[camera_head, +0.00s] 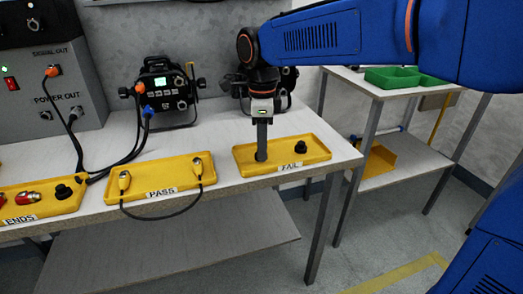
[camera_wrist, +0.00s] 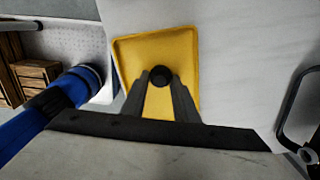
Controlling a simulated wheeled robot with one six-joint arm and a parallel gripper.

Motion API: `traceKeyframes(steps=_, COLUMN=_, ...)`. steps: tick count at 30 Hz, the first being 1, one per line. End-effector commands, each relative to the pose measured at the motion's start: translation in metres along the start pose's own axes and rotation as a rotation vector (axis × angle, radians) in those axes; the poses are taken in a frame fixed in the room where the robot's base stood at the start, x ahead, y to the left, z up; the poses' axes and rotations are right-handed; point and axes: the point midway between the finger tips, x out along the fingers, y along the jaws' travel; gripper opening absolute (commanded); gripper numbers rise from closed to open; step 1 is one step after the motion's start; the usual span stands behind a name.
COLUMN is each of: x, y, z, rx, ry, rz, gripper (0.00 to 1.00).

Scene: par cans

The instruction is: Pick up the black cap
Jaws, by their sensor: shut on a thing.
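My gripper (camera_head: 261,158) points straight down over the left part of the yellow FAIL tray (camera_head: 318,153), its tips low near the tray floor. In the wrist view my gripper's fingers (camera_wrist: 162,78) are shut on a round black cap (camera_wrist: 160,73) at their tips, with the yellow tray (camera_wrist: 125,55) below. The held cap cannot be made out in the head view. A second black cap (camera_head: 300,147) stands in the right part of the FAIL tray, apart from the fingers. Whether the held cap touches the tray is not clear.
The yellow PASS tray (camera_head: 148,196) holds a cable with two plugs. The ENDS tray (camera_head: 50,210) has red connectors and another black cap (camera_head: 63,191). A black par can (camera_head: 163,90) stands behind. A side table (camera_head: 350,85) with green bins (camera_head: 390,77) stands right.

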Motion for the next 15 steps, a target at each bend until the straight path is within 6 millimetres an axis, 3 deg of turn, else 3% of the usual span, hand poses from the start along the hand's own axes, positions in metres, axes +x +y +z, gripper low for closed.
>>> traceKeyframes(steps=5, x=-0.015, y=-0.001, z=0.0, rx=0.0, ry=-0.002, rz=-0.003, gripper=0.0)
traceKeyframes(steps=15, x=-0.075, y=-0.001, z=0.0, rx=0.0, ry=-0.002, rz=-0.003, gripper=0.0)
